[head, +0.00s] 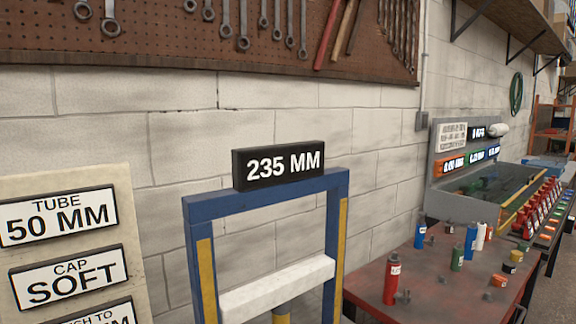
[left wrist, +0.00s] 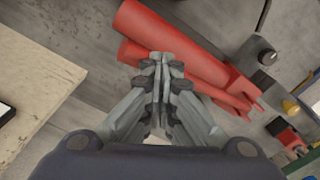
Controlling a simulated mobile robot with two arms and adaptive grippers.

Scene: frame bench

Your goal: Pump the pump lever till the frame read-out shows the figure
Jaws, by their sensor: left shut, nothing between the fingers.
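The frame read-out (head: 279,164) is a black box with white figures reading 235 MM, on top of the blue press frame (head: 262,197). A white crossbar (head: 277,289) spans the frame below it. My left gripper (left wrist: 161,62) shows in the left wrist view, its fingers shut and empty. Thick red bars (left wrist: 185,45) with a forked end lie just beyond the fingertips; I cannot tell whether they are the pump lever or whether the fingers touch them. No pump lever can be made out in the head view. My right gripper is in neither view.
A board (head: 128,190) at the left has signs reading TUBE 50 MM and CAP SOFT; a lower one is cut off. A red table (head: 430,282) at the right holds a red bottle (head: 391,280) and several small parts. A tool pegboard (head: 160,40) hangs behind.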

